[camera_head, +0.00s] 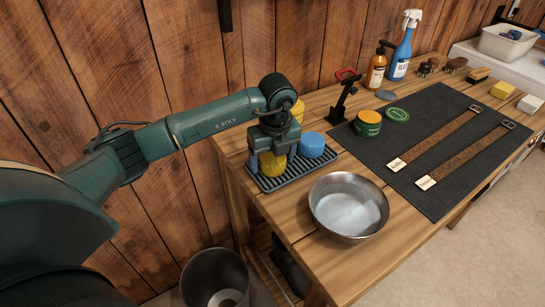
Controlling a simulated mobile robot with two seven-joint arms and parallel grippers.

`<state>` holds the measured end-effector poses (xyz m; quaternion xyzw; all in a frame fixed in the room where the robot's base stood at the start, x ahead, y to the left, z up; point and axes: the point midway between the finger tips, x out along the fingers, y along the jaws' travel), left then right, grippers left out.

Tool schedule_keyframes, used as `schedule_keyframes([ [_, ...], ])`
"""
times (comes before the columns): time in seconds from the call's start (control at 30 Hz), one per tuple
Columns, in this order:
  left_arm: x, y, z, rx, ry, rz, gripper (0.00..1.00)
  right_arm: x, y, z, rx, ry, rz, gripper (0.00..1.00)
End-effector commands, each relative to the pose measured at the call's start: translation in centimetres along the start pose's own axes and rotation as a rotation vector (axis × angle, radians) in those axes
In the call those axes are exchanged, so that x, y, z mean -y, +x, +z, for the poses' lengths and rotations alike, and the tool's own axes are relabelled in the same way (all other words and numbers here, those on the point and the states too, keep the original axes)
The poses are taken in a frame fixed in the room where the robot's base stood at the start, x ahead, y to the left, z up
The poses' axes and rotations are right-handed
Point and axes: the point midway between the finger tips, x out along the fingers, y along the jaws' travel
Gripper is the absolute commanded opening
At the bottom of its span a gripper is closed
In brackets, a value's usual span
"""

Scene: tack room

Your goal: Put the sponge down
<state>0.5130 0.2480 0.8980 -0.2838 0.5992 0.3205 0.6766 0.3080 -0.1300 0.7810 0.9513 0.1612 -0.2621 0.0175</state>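My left gripper (273,157) points down over the grey ribbed rack (300,176) at the table's left end. Its fingers are on both sides of a yellow round sponge (272,162) and seem to touch it. The sponge is at the rack's front left; whether its underside rests on the rack is hard to tell. A blue round sponge (312,145) sits on the rack just right of the gripper. Another yellow sponge (298,110) shows behind the gripper, partly hidden. My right gripper is not in view.
A metal bowl (348,206) with pale liquid stands right of the rack, near the front edge. A black stand (342,100) with a red top is behind it. Straps lie on a dark mat (438,187). A bin (215,280) stands on the floor below.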

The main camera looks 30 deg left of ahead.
Motion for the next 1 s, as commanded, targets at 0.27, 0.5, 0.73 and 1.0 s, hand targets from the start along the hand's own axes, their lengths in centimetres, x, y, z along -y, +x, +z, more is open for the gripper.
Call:
schedule_keyframes([
  [0.27,0.0,-0.1,0.0,0.0,0.0,0.0,0.82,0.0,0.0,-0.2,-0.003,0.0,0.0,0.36],
  [0.5,0.1,-2.1,0.1,0.002,-0.001,-0.004,0.82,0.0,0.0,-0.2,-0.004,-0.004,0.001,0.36],
  [0.73,0.1,-7.1,0.1,0.003,-0.001,-0.006,0.82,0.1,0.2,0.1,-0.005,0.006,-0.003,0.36],
  [1.0,0.1,-11.5,0.1,0.001,-0.001,-0.002,0.82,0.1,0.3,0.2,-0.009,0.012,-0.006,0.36],
])
